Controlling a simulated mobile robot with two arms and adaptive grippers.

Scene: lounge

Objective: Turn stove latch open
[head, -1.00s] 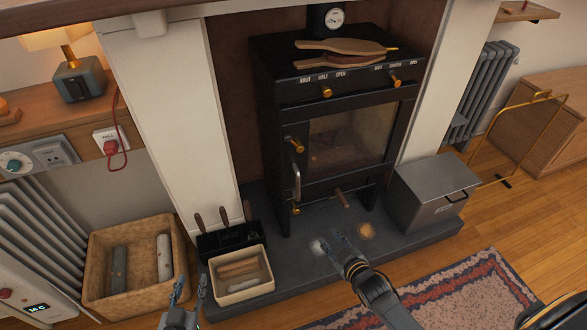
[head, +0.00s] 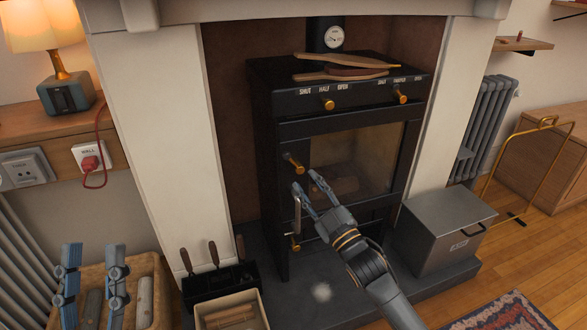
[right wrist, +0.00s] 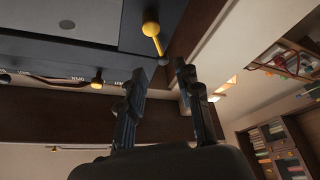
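The black stove (head: 350,118) stands in the fireplace with its glass door shut. A brass-knobbed latch (head: 294,163) sticks out at the upper left edge of the door, above a silver vertical handle (head: 297,215). The latch also shows in the right wrist view (right wrist: 153,34), just beyond the fingertips. My right gripper (head: 305,181) is open and empty, its fingertips just below the latch and close to it; touching cannot be told. It also shows in the right wrist view (right wrist: 160,70). My left gripper (head: 93,258) is open and empty at lower left, above a basket.
Brass control knobs (head: 328,104) line the stove's top front, with bellows (head: 345,68) on top. Another brass knob (head: 294,242) sits low on the stove. A metal box (head: 440,232) stands at right. A tool holder (head: 220,284) and a kindling box (head: 232,318) stand at front left.

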